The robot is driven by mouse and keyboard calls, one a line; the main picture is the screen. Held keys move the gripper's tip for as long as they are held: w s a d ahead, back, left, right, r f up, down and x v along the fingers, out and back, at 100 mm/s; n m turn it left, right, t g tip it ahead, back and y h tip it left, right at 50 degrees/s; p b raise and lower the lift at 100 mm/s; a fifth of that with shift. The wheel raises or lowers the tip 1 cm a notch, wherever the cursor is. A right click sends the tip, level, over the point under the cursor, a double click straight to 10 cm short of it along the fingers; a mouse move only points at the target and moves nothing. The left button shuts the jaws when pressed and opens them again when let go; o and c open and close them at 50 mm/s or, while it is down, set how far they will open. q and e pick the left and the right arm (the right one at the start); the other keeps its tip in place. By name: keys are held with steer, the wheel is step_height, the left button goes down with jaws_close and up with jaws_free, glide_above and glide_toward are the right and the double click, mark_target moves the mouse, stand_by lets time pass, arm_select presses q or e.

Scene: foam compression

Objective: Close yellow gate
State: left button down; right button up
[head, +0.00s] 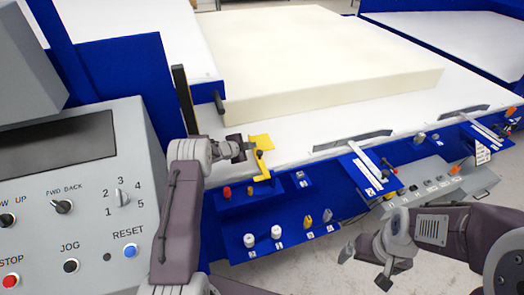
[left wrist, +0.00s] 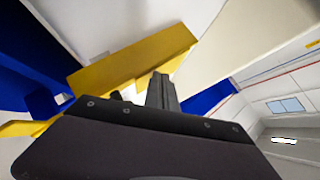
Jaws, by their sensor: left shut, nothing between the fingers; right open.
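The yellow gate (head: 261,141) is a small plate with a bent yellow arm, standing at the front edge of the white machine bed. My left gripper (head: 242,147) is shut and empty just left of the gate, very close to it. In the left wrist view the yellow gate (left wrist: 135,60) crosses above my dark fingers (left wrist: 162,92). I cannot tell whether they touch it. My right gripper (head: 365,267) is open and empty, low at the right, away from the gate.
A large cream foam block (head: 325,60) lies on the white bed (head: 300,133) behind the gate. A grey control panel (head: 80,190) stands at the left. Blue shelves (head: 265,235) with knobs and small parts run along the front. Grey floor (head: 330,255) shows below.

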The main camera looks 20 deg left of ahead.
arm_select(q)
steer(key=shift+f, duration=0.1)
stand_by(0.5)
steer(key=v, duration=0.7)
steer(key=shift+s, duration=0.15)
